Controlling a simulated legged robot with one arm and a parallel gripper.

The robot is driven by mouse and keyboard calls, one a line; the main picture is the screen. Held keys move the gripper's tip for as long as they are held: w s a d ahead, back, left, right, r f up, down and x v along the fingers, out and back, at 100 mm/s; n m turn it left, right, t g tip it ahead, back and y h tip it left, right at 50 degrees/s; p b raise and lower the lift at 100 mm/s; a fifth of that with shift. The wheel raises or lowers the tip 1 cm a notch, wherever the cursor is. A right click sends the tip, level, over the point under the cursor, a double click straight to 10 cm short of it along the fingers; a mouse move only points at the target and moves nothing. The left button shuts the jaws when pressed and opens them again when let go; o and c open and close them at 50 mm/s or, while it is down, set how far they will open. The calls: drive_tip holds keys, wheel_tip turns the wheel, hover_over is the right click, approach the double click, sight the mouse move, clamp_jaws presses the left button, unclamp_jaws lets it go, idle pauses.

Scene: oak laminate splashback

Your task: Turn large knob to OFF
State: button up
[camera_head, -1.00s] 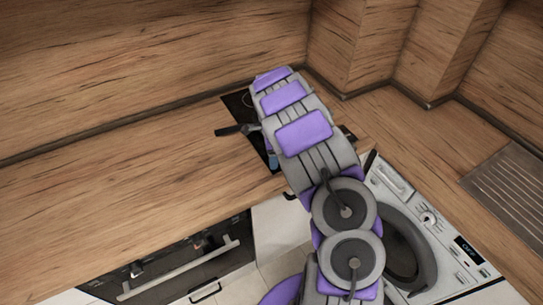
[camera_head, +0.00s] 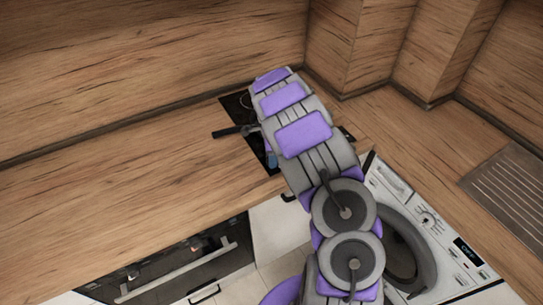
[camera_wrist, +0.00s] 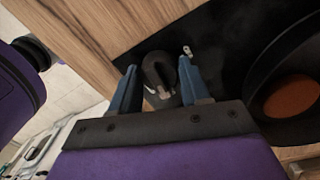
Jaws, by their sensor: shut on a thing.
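The large knob (camera_wrist: 157,70) is dark and rounded, on the black hob (camera_wrist: 150,41) in the wrist view. My gripper (camera_wrist: 158,66) has its two blue fingers on either side of the knob and is shut on it. A small pale mark or part (camera_wrist: 187,50) lies beyond the right finger. In the head view my arm covers the knob, and only a bit of a blue finger (camera_head: 272,160) shows beside the hob (camera_head: 262,150). I cannot read the knob's setting.
A dark pan (camera_wrist: 255,75) with an orange-brown round thing (camera_wrist: 292,97) in it stands close right of my gripper. Its handle (camera_head: 230,131) sticks out leftward in the head view. Wooden worktop (camera_head: 130,165) is clear at left. A washing machine (camera_head: 440,245) stands at right.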

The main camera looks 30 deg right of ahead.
drive_tip(key=shift+d+n, duration=0.15)
drive_tip(key=shift+n, duration=0.15)
drive_tip(key=n+p, duration=0.2)
drive_tip(key=shift+r+n, duration=0.1)
drive_tip(key=shift+n, duration=0.2)
drive_tip(key=n+p, duration=0.2)
drive_tip(key=n, duration=0.4)
drive_tip(key=shift+h+p, duration=0.3)
drive_tip(key=shift+p, duration=0.05)
drive_tip(key=n+p, duration=0.1)
drive_tip(key=n, duration=0.2)
drive_tip(key=n+p, duration=0.1)
drive_tip(key=n, duration=0.1)
drive_tip(key=shift+w+a+n, duration=0.15)
drive_tip(key=shift+a+n, duration=0.05)
drive_tip(key=shift+n, duration=0.2)
drive_tip(key=n+p, duration=0.1)
drive_tip(key=n, duration=0.3)
drive_tip(key=shift+n+t, duration=0.3)
drive_tip(key=shift+n, duration=0.1)
drive_tip(key=o, duration=1)
drive_tip(key=shift+w, duration=0.1)
drive_tip(key=shift+o, duration=0.2)
